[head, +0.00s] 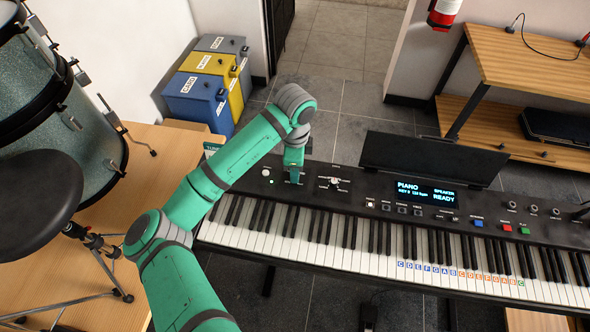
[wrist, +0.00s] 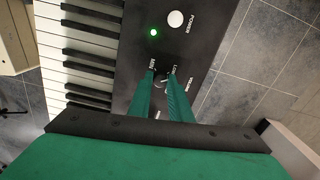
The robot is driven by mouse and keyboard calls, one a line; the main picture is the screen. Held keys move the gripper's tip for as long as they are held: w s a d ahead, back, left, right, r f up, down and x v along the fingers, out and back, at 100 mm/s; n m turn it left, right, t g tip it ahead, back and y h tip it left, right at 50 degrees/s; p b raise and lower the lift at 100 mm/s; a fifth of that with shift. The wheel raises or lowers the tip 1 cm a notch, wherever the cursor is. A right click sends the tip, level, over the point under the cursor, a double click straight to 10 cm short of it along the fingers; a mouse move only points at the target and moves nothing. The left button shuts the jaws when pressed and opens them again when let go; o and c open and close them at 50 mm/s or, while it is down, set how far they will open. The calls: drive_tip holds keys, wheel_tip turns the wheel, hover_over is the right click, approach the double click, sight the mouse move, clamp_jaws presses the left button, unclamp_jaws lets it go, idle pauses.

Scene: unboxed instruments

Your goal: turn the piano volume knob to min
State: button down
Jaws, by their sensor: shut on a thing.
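The piano (head: 345,222) is a black digital keyboard, its screen reading PIANO, SPEAKER and READY. My gripper (head: 293,176) reaches down to the left part of its control panel. In the wrist view my gripper (wrist: 161,77) has its two green fingers on either side of the dark volume knob (wrist: 161,80) and is shut on it. Print reading MIN and VOLUME shows beside the fingers. The knob's pointer and exact angle are mostly hidden between the fingers. In the head view my gripper covers the knob.
Near the volume knob are a white power button (wrist: 175,19) and a lit green light (wrist: 153,32). Another round control (head: 333,183) lies to the right on the panel. A music stand (head: 432,158) rises behind. A drum (head: 50,95) and stool (head: 35,205) stand at left.

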drive_tip(key=n, duration=0.5)
drive_tip(key=shift+n, duration=0.3)
drive_tip(key=n, duration=1)
drive_tip(key=shift+d+n, duration=0.1)
drive_tip(key=shift+n, duration=2.5)
drive_tip(key=c, duration=1.6)
unclamp_jaws()
drive_tip(key=shift+r, duration=0.1)
